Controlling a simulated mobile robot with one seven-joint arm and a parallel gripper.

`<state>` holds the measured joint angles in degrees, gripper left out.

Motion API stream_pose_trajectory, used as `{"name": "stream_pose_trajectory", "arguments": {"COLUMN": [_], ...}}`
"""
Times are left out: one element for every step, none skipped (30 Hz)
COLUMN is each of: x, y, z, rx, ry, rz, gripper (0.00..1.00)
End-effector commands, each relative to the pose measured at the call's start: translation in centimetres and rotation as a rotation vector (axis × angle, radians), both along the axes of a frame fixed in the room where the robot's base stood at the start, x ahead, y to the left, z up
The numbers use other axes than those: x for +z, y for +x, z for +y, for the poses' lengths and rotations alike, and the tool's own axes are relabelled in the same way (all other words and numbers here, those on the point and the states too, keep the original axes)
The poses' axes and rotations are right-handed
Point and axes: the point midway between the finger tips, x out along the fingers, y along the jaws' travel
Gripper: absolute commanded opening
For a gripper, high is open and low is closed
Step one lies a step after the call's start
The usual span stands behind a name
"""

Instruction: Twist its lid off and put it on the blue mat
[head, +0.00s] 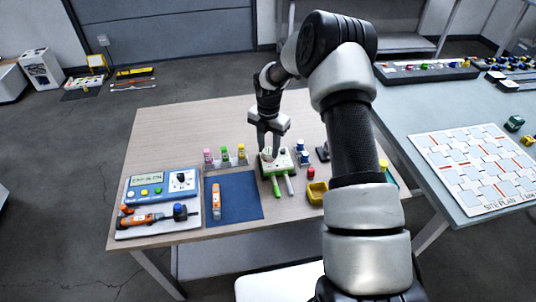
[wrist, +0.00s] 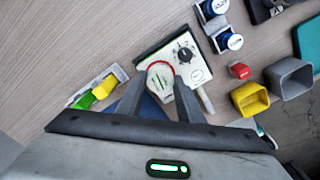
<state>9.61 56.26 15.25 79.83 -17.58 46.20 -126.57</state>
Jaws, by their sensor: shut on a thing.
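A white and green device (head: 284,163) sits on the wooden table right of the blue mat (head: 244,208). In the wrist view the device (wrist: 197,74) shows a black dial and a round white lid (wrist: 160,79) with green marks and a red arc along its far edge. My gripper (head: 268,151) reaches down onto the device. In the wrist view the fingers of my gripper (wrist: 159,100) are on either side of the round lid, closed on it. The lid is at the device; I cannot tell whether it is loose. An orange and white tool (head: 216,200) lies on the mat.
Small bottles in a rack (head: 225,158) stand behind the mat. Blue-capped jars (head: 303,156), a red piece (head: 283,172) and a yellow cup (head: 317,192) stand right of the device. A meter (head: 160,187) stands left. The mat's right half is bare.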

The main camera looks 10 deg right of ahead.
Motion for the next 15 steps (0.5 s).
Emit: {"name": "stream_pose_trajectory", "arguments": {"x": [0.14,0.18,0.24,0.29,0.33,0.39,0.44,0.48,0.54,0.58,0.63,0.69,0.73,0.78,0.84], "y": [-0.01,-0.01,0.0,0.0,0.0,-0.01,0.0,0.0,-0.01,-0.01,0.0,0.0,-0.01,-0.01,-0.01], "z": [-0.01,-0.01,0.0,0.0,0.0,-0.01,0.0,0.0,-0.01,-0.01,0.0,0.0,-0.01,-0.01,-0.01], "rx": [0.0,0.0,0.0,0.0,0.0,0.0,0.0,0.0,0.0,0.0,0.0,0.0,0.0,0.0,0.0], "ry": [0.0,0.0,0.0,0.0,0.0,0.0,0.0,0.0,0.0,0.0,0.0,0.0,0.0,0.0,0.0], "rz": [0.0,0.0,0.0,0.0,0.0,0.0,0.0,0.0,0.0,0.0,0.0,0.0,0.0,0.0,0.0], "gripper": [0.21,0.21,0.21,0.21,0.21,0.21,0.21,0.21,0.21,0.21,0.21,0.21,0.21,0.21,0.21]}}
